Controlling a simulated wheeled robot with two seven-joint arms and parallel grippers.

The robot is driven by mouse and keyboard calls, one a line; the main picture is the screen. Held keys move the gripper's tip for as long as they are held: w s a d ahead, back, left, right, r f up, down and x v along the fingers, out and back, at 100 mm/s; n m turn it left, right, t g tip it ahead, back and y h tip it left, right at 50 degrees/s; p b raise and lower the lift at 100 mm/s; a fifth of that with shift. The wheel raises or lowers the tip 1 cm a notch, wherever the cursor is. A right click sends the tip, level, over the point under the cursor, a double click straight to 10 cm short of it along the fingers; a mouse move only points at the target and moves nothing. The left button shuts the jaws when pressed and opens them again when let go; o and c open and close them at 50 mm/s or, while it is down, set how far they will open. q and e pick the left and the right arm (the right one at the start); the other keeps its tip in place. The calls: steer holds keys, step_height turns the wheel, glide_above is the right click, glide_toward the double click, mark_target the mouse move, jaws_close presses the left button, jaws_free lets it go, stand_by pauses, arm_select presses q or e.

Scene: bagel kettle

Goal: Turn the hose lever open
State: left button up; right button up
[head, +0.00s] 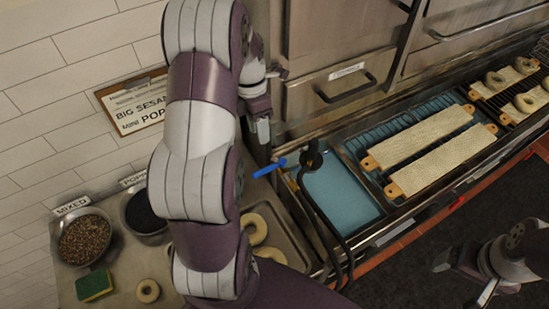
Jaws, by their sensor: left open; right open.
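A black hose (322,218) hangs from a dark round fitting (312,157) beside the lever and runs down toward the front. My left gripper (263,136) is above the lever in the picture, fingers pointing down, apart from it and open. Its arm hides part of the counter and wall. My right gripper (463,278) is open and empty at the lower right, over the dark floor, far from the lever.
Boards (420,138) lie across the basin to the right, with bagels (496,80) on further boards. A tray with bagels (268,256), seed bowls (85,240) and a sponge (94,285) are at the lower left. A steel oven front (340,50) stands behind.

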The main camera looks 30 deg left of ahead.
mark_target(264, 169)
arm_select(q)
steer(key=f, duration=0.4)
steer(key=s+d+f+p, duration=0.1)
steer(key=f, duration=0.2)
steer(key=d+f+p, duration=0.1)
steer(key=f, duration=0.3)
steer(key=shift+s+f, duration=0.3)
steer(key=shift+f, duration=0.05)
steer(key=shift+s+f, duration=0.1)
steer(key=shift+f, duration=0.25)
steer(key=shift+d, duration=0.1)
steer(key=shift+c, duration=0.5)
jaws_close()
arm_select(e)
step_height(264, 169, up, 2)
steer(key=shift+s+r, duration=0.1)
steer(key=shift+r, duration=0.1)
